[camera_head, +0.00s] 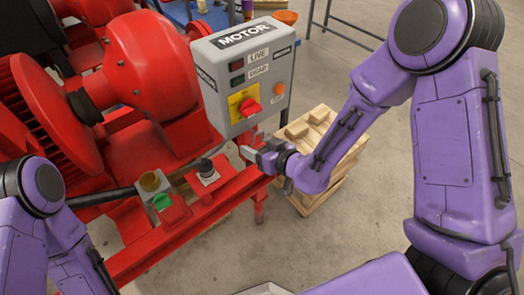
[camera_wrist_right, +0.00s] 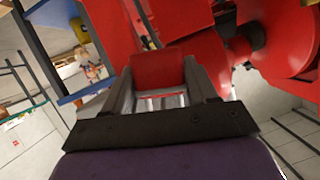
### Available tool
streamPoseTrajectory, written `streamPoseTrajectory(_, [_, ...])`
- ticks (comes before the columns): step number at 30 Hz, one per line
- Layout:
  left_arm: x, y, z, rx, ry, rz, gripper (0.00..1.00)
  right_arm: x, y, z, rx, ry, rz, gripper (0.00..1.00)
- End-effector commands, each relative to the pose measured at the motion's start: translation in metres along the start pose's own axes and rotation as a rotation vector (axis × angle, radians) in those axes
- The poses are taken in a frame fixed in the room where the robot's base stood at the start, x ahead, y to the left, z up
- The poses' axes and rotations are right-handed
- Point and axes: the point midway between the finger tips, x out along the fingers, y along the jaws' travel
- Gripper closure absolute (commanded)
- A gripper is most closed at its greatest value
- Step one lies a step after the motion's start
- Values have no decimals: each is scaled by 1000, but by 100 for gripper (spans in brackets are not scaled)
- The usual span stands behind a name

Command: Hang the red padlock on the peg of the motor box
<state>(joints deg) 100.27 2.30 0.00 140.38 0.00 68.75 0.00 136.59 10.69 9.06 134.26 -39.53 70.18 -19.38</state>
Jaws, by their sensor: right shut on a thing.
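The grey motor box (camera_head: 268,60) stands upright at the centre of the head view, with a MOTOR label, small lamps and a red switch handle (camera_head: 250,107) on a yellow plate. I cannot make out its peg. My right gripper (camera_head: 256,152) is just below the box's lower edge, apart from the yellow plate. It is shut on a red block, which I take as the red padlock (camera_wrist_right: 158,68), between the fingers in the right wrist view. In the head view the padlock is small and mostly hidden by the gripper. My left gripper is out of view.
A red pump skid fills the left, its rail (camera_head: 190,222) carrying a black knob (camera_head: 207,172) and yellow and green round-topped parts. A wooden pallet stack (camera_head: 345,150) stands behind my right forearm. A blue table is at the back. Open floor lies right.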

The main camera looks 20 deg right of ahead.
Motion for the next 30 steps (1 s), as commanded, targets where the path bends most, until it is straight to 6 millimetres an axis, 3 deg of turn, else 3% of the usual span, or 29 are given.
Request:
streamPoseTrajectory(15, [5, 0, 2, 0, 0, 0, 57, 33, 2, -5, 0, 1, 1, 78])
streamPoseTrajectory(30, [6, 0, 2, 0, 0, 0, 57, 37, 2, -4, -1, 1, 1, 78])
